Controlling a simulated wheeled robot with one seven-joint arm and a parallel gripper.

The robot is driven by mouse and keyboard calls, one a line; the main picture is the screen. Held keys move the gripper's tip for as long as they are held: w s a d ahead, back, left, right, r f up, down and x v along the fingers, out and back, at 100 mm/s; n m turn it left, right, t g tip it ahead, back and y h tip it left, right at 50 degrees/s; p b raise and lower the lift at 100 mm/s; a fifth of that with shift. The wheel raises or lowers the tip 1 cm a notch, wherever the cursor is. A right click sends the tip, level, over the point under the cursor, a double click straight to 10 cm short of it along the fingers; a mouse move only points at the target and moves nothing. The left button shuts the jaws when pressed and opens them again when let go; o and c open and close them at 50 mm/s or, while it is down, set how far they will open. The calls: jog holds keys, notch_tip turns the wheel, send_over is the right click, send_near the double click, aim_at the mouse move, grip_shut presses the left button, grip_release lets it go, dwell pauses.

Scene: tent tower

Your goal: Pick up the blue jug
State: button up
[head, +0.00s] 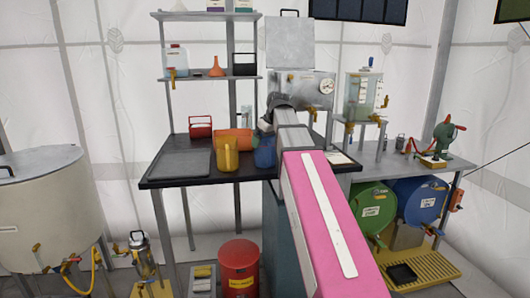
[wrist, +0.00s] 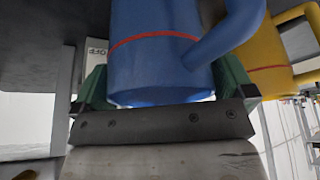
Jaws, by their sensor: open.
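The blue jug (head: 265,153) stands near the front edge of the black tabletop, partly hidden by my arm in the head view. In the wrist view the blue jug (wrist: 155,55) fills the upper middle, with a red line around it and its handle at the right. My gripper (wrist: 165,85) is open, with a green finger showing on each side of the jug. I cannot tell whether the fingers touch it. My arm hides the gripper in the head view.
A yellow jug (head: 225,158) stands close beside the blue jug; it also shows at the right of the wrist view (wrist: 275,62). An orange container (head: 238,136) is behind them. A grey tray (head: 185,164) lies at left on the black table (head: 165,184).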

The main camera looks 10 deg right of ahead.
jog(key=shift+w+f, duration=0.15)
jog(key=shift+f, duration=0.25)
jog(key=c, duration=0.6)
